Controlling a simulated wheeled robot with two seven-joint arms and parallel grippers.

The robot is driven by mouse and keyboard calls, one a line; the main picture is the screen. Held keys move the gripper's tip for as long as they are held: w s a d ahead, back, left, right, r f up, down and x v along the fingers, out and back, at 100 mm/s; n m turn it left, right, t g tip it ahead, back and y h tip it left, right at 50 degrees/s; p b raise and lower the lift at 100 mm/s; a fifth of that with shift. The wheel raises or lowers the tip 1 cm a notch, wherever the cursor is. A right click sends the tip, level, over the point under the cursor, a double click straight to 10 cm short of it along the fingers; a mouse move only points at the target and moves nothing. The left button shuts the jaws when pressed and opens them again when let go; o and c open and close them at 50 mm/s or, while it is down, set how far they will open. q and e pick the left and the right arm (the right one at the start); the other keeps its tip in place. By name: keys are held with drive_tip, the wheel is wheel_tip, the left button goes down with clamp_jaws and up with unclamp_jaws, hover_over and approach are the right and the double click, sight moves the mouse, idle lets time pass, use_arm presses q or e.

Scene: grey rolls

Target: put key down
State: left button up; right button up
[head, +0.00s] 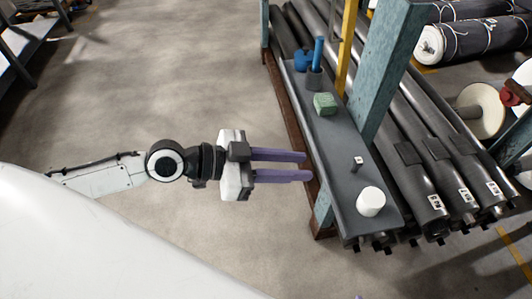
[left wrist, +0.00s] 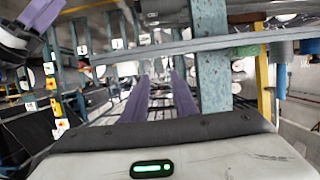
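My left gripper (head: 308,166) reaches from the left toward the near edge of the grey shelf board (head: 335,150). Its two purple fingers are apart, with nothing visible between them. In the left wrist view the fingers (left wrist: 160,95) also stand apart and empty. I cannot make out a key for certain. A small dark piece with a pale face (head: 357,162) stands on the board, right of the fingertips; I cannot tell what it is. Purple finger-like parts at the top left of the left wrist view may be my right gripper (left wrist: 38,14); its opening is unclear.
The board also carries a white cylinder (head: 371,201), a green block (head: 325,103), a dark cup (head: 314,79) with a blue rod, and a blue object (head: 303,61). A blue-grey post (head: 385,70) rises behind the board. Grey rolls (head: 425,190) lie beyond. Floor at left is clear.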

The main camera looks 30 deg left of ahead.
use_arm(q)
drive_tip(key=s+a+f+n+y, duration=0.2)
drive_tip(key=s+f+n+y, duration=0.2)
drive_tip(key=f, duration=0.8)
drive_tip(key=s+a+f+n+y, duration=0.2)
drive_tip(key=s+f+n+y, duration=0.2)
drive_tip(key=s+f, duration=0.4)
wheel_tip(320, 180, down, 5)
drive_tip(key=shift+s+a+r+n+y, duration=0.15)
drive_tip(key=shift+s+a+n+y, duration=0.25)
drive_tip(key=shift+y, duration=0.1)
